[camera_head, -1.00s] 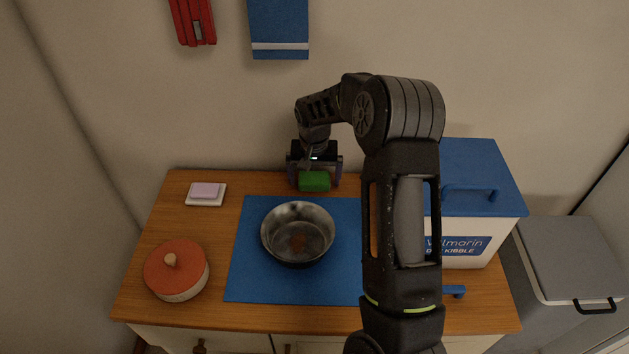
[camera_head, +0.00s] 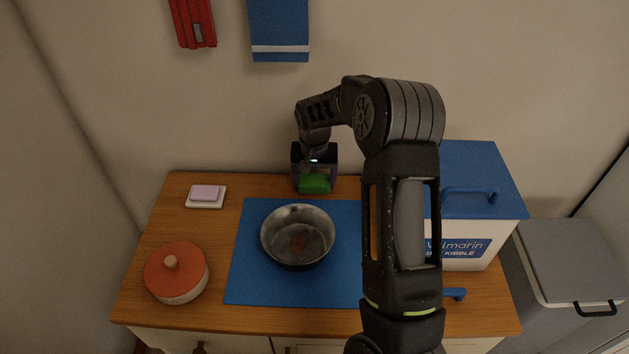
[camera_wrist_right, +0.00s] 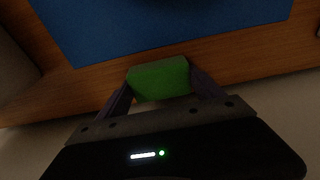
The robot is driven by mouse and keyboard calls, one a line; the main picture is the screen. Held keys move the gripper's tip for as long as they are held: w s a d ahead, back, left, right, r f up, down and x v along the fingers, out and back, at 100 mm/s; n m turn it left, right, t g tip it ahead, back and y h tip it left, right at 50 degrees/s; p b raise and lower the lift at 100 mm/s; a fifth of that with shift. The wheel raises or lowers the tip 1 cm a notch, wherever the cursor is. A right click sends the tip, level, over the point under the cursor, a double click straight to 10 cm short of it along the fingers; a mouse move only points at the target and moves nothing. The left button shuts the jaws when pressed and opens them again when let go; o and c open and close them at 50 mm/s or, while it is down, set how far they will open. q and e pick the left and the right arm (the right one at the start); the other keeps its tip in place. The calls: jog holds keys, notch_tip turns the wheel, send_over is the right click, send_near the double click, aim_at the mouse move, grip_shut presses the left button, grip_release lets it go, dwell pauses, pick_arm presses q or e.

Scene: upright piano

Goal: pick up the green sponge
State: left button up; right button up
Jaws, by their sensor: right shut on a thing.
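The green sponge (camera_head: 314,184) is at the back of the wooden counter, just behind the blue mat, in the head view. My right gripper (camera_head: 315,181) reaches down from above and is shut on the sponge, with one finger on each side. In the right wrist view the sponge (camera_wrist_right: 159,79) sits between the two dark fingers of the gripper (camera_wrist_right: 161,84). I cannot tell whether the sponge still touches the counter. My left gripper is not in view.
A metal bowl (camera_head: 298,236) stands on the blue mat (camera_head: 260,285). A lidded red pot (camera_head: 177,274) and a soap dish (camera_head: 206,203) are on the left. A blue-lidded kibble box (camera_head: 465,235) stands right of my arm, beside a grey bin (camera_head: 575,260). The wall is close behind.

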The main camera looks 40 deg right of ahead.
aim_at(314, 181)
jog(key=shift+r, duration=0.1)
jog(key=shift+s+a+r, duration=0.1)
jog(key=shift+a+r, duration=0.05)
jog(key=shift+r, duration=0.35)
notch_tip(314, 181, up, 11)
jog(key=s+a+b, duration=0.1)
jog(key=s+a, duration=1.1)
jog(key=s, duration=0.3)
jog(key=shift+a+f+b, duration=0.3)
jog(key=shift+f, duration=0.05)
jog(key=o, duration=0.7)
jog(key=c, duration=0.6)
jog(key=shift+s+d, duration=0.1)
